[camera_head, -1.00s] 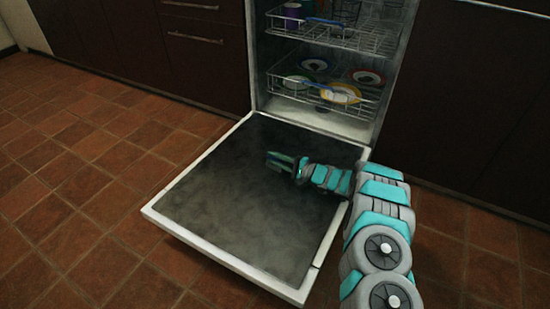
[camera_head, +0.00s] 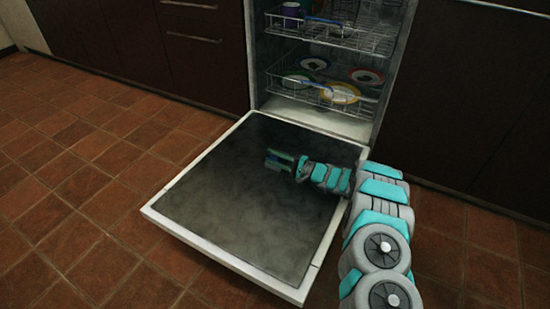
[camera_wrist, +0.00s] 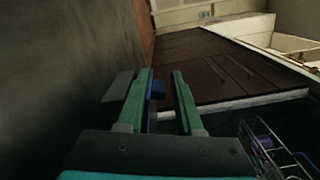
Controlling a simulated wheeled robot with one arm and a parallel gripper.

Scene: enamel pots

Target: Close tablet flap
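The dishwasher door (camera_head: 230,225) lies folded down, its dark inner face up. My gripper (camera_head: 272,160) reaches in from the right, low over the middle of that face. In the wrist view my gripper (camera_wrist: 161,78) has its two green fingers apart, with a gap between them. A small blue piece, perhaps the tablet flap (camera_wrist: 157,90), shows at this gap, close to the left finger. I cannot tell whether they touch. Blue also shows by the fingertips in the head view (camera_head: 275,166). The flap's hinge and position are not clear.
The upper rack (camera_head: 335,40) holds a purple cup (camera_head: 291,12). The lower rack (camera_head: 320,98) holds several plates. Dark cabinets (camera_head: 200,60) flank the dishwasher. The tiled floor (camera_head: 70,200) is clear to the left.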

